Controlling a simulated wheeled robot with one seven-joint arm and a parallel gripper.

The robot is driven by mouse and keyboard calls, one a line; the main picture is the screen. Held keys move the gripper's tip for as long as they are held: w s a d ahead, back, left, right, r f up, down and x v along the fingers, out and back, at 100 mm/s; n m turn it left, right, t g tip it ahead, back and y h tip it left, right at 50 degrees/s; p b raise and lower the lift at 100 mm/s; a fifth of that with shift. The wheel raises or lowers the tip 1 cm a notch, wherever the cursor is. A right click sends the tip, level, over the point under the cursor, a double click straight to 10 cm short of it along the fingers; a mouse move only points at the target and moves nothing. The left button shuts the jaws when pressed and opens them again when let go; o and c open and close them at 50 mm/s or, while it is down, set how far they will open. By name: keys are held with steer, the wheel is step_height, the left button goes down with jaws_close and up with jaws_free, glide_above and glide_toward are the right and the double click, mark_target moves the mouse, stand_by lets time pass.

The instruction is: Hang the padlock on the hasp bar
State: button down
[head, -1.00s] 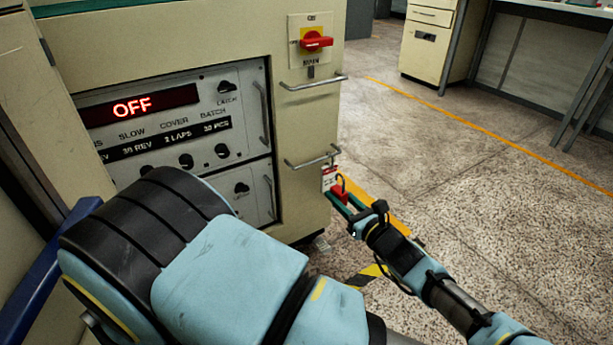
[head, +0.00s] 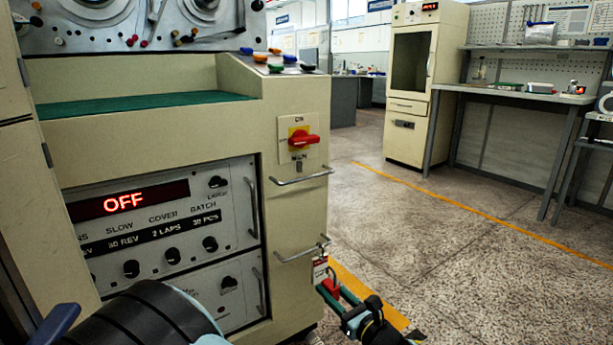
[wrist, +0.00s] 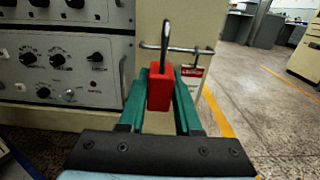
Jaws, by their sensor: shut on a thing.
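My gripper (wrist: 160,95) is shut on a red padlock (wrist: 160,88), holding it upright with its dark shackle (wrist: 166,45) upward. In the head view the padlock (head: 331,287) is between the green fingers at the cabinet's right edge. Two metal bars are on the cream cabinet front: an upper bar (head: 300,179) below the red switch and a lower bar (head: 302,253). I cannot tell which is the hasp bar. In the wrist view the shackle overlaps the lower bar (wrist: 183,49); I cannot tell whether it is around the bar or in front of it.
A red-and-white tag (head: 320,269) hangs at the lower bar's right end, close to the padlock. The red rotary switch (head: 302,140) is above. A control panel (head: 160,225) reading OFF is to the left. The floor (head: 430,240) to the right is open.

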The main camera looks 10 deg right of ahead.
steer(key=shift+r, duration=0.1)
stand_by(0.3)
steer(key=w+a+r+p, duration=0.1)
steer(key=w+r+p, duration=0.2)
steer(key=r+p, duration=0.75)
steer(key=w+a+r+p, duration=0.2)
steer(key=r+p, duration=0.7)
steer(key=p, duration=0.2)
steer(key=shift+d+f+b+x, duration=0.1)
steer(key=shift+f+b+x, duration=0.2)
steer(key=shift+x, duration=1.25)
steer(key=shift+d+f+b+x, duration=0.1)
steer(key=shift+f+x, duration=0.3)
steer(key=shift+x, duration=1.1)
steer(key=shift+d+f+b+x, duration=0.1)
steer(key=shift+f+b+x, duration=0.2)
steer(key=shift+x, duration=1.25)
steer(key=shift+w, duration=0.15)
steer(key=c, duration=0.5)
jaws_free()
